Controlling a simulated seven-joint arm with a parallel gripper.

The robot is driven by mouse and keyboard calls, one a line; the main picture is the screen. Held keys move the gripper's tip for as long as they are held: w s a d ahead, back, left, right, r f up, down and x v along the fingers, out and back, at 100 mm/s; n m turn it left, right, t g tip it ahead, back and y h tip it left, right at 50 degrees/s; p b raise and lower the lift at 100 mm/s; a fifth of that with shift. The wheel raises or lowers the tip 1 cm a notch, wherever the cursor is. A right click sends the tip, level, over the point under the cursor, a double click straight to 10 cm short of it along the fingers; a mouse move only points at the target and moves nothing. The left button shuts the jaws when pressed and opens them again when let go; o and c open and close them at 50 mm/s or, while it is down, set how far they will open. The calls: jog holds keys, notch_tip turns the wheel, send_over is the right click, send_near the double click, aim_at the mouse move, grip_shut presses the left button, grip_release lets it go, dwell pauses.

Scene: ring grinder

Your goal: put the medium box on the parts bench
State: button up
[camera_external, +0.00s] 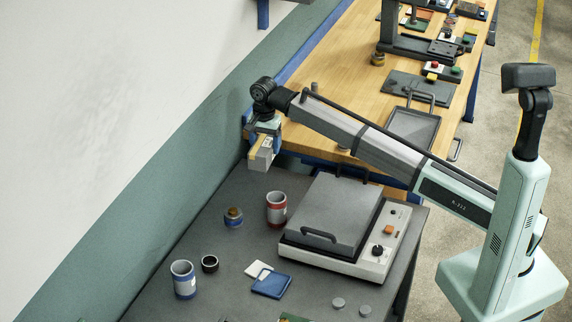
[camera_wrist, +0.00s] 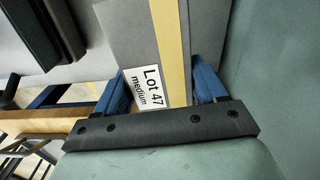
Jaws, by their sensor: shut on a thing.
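The medium box (camera_external: 262,159) is grey with a yellow stripe. In the wrist view the box (camera_wrist: 129,32) bears a white label reading "Lot 47 medium". My gripper (camera_external: 264,140) is shut on it; the blue fingers (camera_wrist: 164,84) stand on either side of it. The box hangs in the air near the wall, by the left end of the wooden-topped bench (camera_external: 335,75) and the far edge of the dark grey table (camera_external: 225,255). Neither bench carries a readable name, so I cannot tell for sure which is the parts bench.
On the grey table stand a machine with a grey lid (camera_external: 335,215), a red-banded cup (camera_external: 277,208), a blue-banded cup (camera_external: 184,280) and small parts. The wooden bench holds a grey tray (camera_external: 413,130), a dark panel (camera_external: 420,88) and a black stand (camera_external: 420,47). Its left-middle top is mostly clear.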

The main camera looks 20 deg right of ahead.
aim_at(267, 140)
notch_tip(267, 140, up, 11)
jog(key=w+d, duration=0.6)
jog(key=d, duration=0.9)
jog(key=w+d+m, duration=0.1)
jog(key=w+d, duration=0.5)
jog(key=d, duration=0.8)
jog(key=w+d, duration=0.7)
jog(key=d, duration=0.8)
jog(key=shift+s+a+f, duration=0.1)
jog(key=shift+s+f, duration=0.05)
jog(key=shift+f, duration=3.6)
jog(key=shift+s+f, duration=0.1)
jog(key=shift+f, duration=3.65)
jog(key=shift+f, duration=0.15)
jog(key=o, duration=1.6)
jog(key=shift+c, duration=0.2)
